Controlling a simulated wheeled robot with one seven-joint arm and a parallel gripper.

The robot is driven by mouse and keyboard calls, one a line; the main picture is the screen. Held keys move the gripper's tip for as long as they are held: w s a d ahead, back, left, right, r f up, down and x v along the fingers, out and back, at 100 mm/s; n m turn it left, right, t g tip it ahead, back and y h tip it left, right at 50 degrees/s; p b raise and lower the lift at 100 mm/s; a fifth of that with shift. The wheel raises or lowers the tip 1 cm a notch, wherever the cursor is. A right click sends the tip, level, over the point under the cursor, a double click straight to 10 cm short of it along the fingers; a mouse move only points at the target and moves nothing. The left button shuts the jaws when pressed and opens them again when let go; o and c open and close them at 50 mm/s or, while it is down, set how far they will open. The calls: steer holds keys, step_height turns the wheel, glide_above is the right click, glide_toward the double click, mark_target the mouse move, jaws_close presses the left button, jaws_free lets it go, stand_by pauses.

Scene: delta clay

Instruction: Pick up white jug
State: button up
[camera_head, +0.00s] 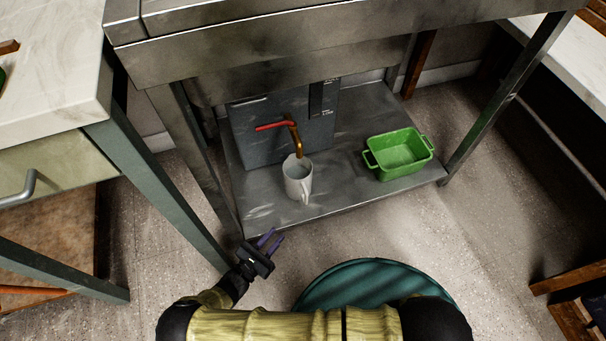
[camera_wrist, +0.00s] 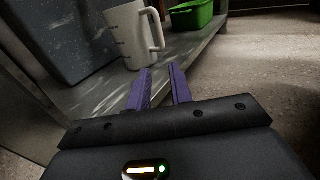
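The white jug (camera_head: 298,178) stands upright on the low metal shelf (camera_head: 343,203), under a brass tap with a red handle. Its handle faces the front right. In the wrist view the jug (camera_wrist: 128,36) is ahead of my gripper, at the upper middle, with its handle on the right and its top cut off. My gripper (camera_head: 272,239) is in front of the shelf's front edge, below and left of the jug in the head view. Its purple fingers (camera_wrist: 161,80) are apart with nothing between them. The gripper does not touch the jug.
A green two-handled tub (camera_head: 399,154) sits on the shelf to the right. The steel counter (camera_head: 280,45) overhangs the shelf, with legs on both sides. The shelf between jug and tub is clear.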

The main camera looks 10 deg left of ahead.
steer(key=b, duration=0.6)
glide_toward(305, 203)
steer(key=x, duration=0.6)
steer(key=shift+w+f, duration=0.1)
steer(key=shift+f, duration=0.15)
steer(key=shift+w+d+r, duration=0.15)
steer(key=shift+w+r, duration=0.05)
steer(key=shift+w, duration=0.25)
steer(key=shift+w, duration=0.1)
steer(key=shift+w+d+f+b, duration=0.1)
steer(key=shift+w+d+b, duration=0.1)
steer(key=shift+b, duration=0.1)
steer(key=b+x, duration=0.3)
steer(key=shift+w+d, duration=0.15)
steer(key=shift+w, duration=0.15)
steer(key=shift+w+d+r, duration=0.2)
steer(key=shift+w+r, duration=0.1)
steer(key=shift+w, duration=0.1)
